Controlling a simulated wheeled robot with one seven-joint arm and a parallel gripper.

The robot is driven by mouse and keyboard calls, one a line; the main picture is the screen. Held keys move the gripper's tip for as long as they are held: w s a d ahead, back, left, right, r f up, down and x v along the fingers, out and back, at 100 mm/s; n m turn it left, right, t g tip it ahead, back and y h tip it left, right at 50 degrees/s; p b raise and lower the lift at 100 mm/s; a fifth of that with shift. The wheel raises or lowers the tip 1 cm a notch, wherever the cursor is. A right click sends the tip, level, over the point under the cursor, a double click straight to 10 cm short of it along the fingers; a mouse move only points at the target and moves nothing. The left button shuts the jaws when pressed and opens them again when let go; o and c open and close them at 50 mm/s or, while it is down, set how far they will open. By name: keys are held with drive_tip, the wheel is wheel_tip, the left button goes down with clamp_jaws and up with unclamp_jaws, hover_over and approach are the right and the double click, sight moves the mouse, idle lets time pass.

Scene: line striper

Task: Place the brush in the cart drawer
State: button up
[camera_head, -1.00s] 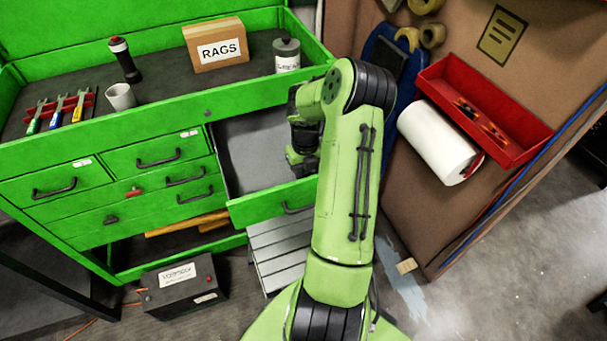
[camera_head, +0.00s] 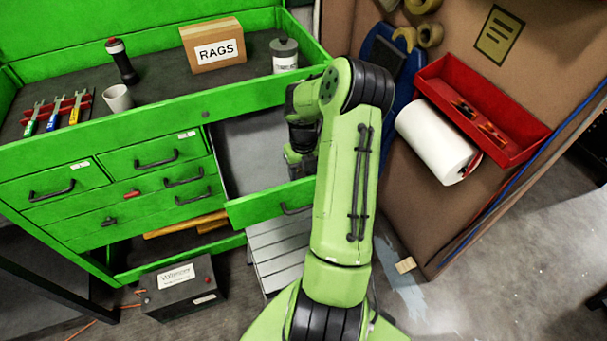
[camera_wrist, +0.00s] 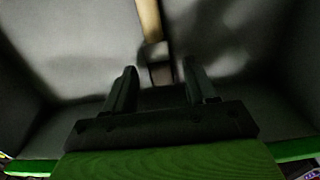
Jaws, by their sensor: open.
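The brush (camera_wrist: 149,20) shows in the wrist view as a pale wooden handle with a darker, blurred end. It appears to lie on the grey floor of the open cart drawer (camera_head: 239,160). My gripper (camera_wrist: 160,75) is open, with its two dark fingers apart on either side of the brush's dark end. Whether they touch it I cannot tell. In the head view my wrist reaches down into the drawer behind the green drawer front (camera_head: 270,206). My arm hides the fingertips and the brush there.
The green cart top (camera_head: 165,90) holds a rags box (camera_head: 214,45), a grey canister (camera_head: 285,56), a cup (camera_head: 117,98), a flashlight (camera_head: 123,62) and several small tools. A black battery (camera_head: 180,287) and a step (camera_head: 280,255) stand below. A red tray (camera_head: 480,110) and paper roll (camera_head: 438,143) are at right.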

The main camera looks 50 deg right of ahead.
wheel_tip(320, 180, up, 11)
drive_tip(key=p, duration=0.2)
drive_tip(key=w+a+r+n+h, duration=0.2)
drive_tip(key=a+r+n, duration=0.45)
drive_tip(key=n, duration=0.25)
drive_tip(key=s+a+r+n+t, duration=0.25)
drive_tip(key=a+r+n, duration=0.35)
drive_tip(key=a+n, duration=0.5)
drive_tip(key=s+a+r+n+t+y, duration=0.2)
drive_tip(key=s+a+n, duration=1)
drive_tip(key=n, duration=0.9)
drive_tip(key=shift+a+r+n+t, duration=0.3)
drive_tip(key=shift+r+n+t, duration=0.1)
drive_tip(key=shift+t, duration=0.15)
drive_tip(key=shift+s, duration=0.15)
